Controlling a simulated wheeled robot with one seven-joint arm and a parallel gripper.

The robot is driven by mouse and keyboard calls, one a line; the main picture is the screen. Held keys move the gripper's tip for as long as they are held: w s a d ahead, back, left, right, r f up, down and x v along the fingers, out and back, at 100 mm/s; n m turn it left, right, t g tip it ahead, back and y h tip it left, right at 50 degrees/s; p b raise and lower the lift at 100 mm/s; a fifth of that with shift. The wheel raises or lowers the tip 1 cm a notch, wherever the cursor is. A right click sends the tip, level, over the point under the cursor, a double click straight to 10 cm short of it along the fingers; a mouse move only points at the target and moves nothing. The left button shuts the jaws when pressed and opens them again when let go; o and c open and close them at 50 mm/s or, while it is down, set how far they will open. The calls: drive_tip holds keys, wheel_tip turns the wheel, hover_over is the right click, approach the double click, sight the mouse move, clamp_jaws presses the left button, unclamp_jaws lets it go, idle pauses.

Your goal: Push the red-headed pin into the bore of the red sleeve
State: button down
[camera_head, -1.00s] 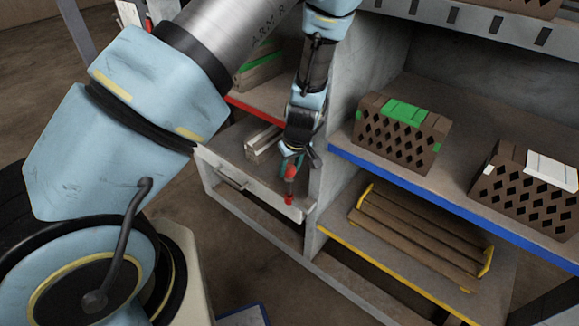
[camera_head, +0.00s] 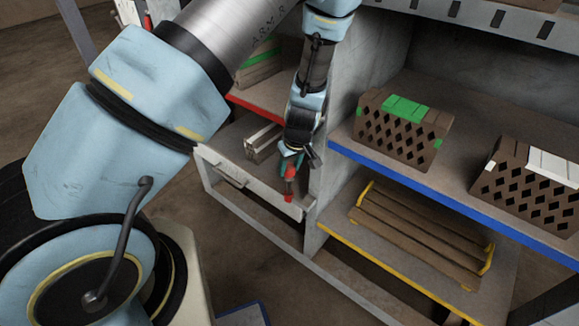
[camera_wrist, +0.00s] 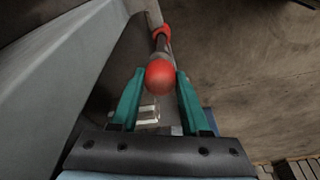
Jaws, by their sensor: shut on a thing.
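The pin's round red head (camera_wrist: 160,77) sits between the two teal fingertips of my gripper (camera_wrist: 158,88) in the wrist view. A dark shaft runs on from the head toward a red ring, which looks like the red sleeve (camera_wrist: 163,32). I cannot tell whether the shaft's end is inside the bore. In the head view my gripper (camera_head: 291,158) points down, shut on the red-headed pin (camera_head: 289,172). The red sleeve (camera_head: 288,198) shows just below it, at the white drawer's front edge.
The white drawer (camera_head: 240,182) stands open, with pale bars (camera_head: 263,143) inside. A grey upright panel (camera_head: 345,120) stands close to the right of my gripper. Perforated brown bricks (camera_head: 400,127) are on the blue-edged shelf; a slatted brown rack (camera_head: 420,230) is on the yellow-edged shelf.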

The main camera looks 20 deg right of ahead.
sight(291, 178)
drive_tip(key=shift+f+b, duration=2.15)
drive_tip(key=shift+f, duration=1.05)
idle(0.5)
drive_tip(key=shift+c, duration=1.5)
unclamp_jaws()
drive_tip(key=shift+r, duration=0.1)
drive_tip(key=v, duration=1)
drive_tip(key=shift+r+b, duration=0.3)
drive_tip(key=a+r, duration=0.5)
drive_tip(key=a, duration=0.5)
drive_tip(key=a+r+m+g, duration=0.1)
drive_tip(key=a+r, duration=0.5)
drive_tip(key=a, duration=0.4)
drive_tip(key=s+a+r+m, duration=0.1)
drive_tip(key=a+r, duration=0.4)
drive_tip(key=a, duration=0.5)
drive_tip(key=shift+a+g+h+p, duration=0.3)
